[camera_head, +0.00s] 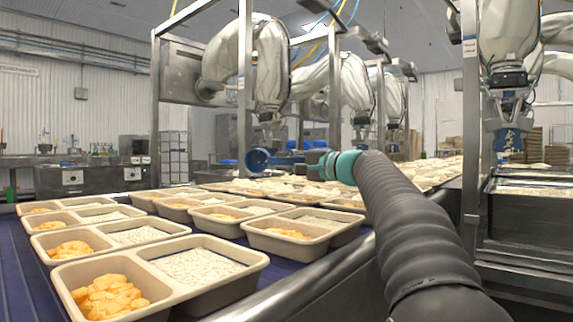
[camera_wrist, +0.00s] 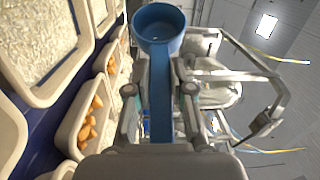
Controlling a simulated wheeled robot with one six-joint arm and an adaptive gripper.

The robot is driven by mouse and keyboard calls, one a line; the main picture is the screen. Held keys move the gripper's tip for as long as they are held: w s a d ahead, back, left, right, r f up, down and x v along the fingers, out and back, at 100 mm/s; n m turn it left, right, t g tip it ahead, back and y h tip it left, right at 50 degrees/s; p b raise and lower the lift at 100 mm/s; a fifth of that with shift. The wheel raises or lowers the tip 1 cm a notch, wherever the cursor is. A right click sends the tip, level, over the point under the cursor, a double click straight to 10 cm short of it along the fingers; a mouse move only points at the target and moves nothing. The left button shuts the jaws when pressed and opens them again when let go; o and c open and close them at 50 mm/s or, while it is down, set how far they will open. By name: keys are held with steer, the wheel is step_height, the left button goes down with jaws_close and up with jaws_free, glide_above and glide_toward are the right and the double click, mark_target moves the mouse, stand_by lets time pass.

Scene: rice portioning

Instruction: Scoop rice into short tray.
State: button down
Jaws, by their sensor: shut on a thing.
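My gripper (camera_head: 325,166) is shut on the handle of a blue scoop (camera_head: 258,160) and holds it above the trays. In the wrist view, the scoop (camera_wrist: 160,28) has its handle between the two fingers of my gripper (camera_wrist: 160,92). Its cup looks bare blue inside, with no rice visible. Beige two-compartment trays stand below; the nearest tray (camera_head: 213,296) holds orange pieces on the left and white rice (camera_head: 196,264) on the right. Another tray (camera_head: 287,248) stands to the right behind it. I cannot tell which one is the short tray.
Several similar trays line the dark blue conveyor (camera_head: 28,268). A steel tub (camera_head: 524,228) with pale contents stands at right. Steel frame posts (camera_head: 470,110) and hanging white robot arms (camera_head: 270,62) stand over the line.

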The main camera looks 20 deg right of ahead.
step_height(320, 180, up, 3)
steer(key=m+g+p, duration=0.1)
steer(key=m+p, duration=0.1)
steer(key=p, duration=0.5)
steer(key=shift+r+h+p, duration=0.1)
steer(key=shift+h+p, duration=0.2)
steer(key=m+p, duration=0.1)
steer(key=p, duration=0.2)
steer(key=shift+r+m+g, duration=0.1)
steer(key=shift+m+g, duration=0.2)
steer(key=shift+g, duration=0.1)
steer(key=m+g, duration=0.2)
steer(key=r+m+g+p, duration=0.1)
steer(key=m+g, duration=0.1)
steer(key=m, duration=0.1)
steer(key=m+g, duration=0.2)
steer(key=m, duration=0.1)
steer(key=shift+w+r, duration=0.1)
steer(key=shift+r, duration=0.25)
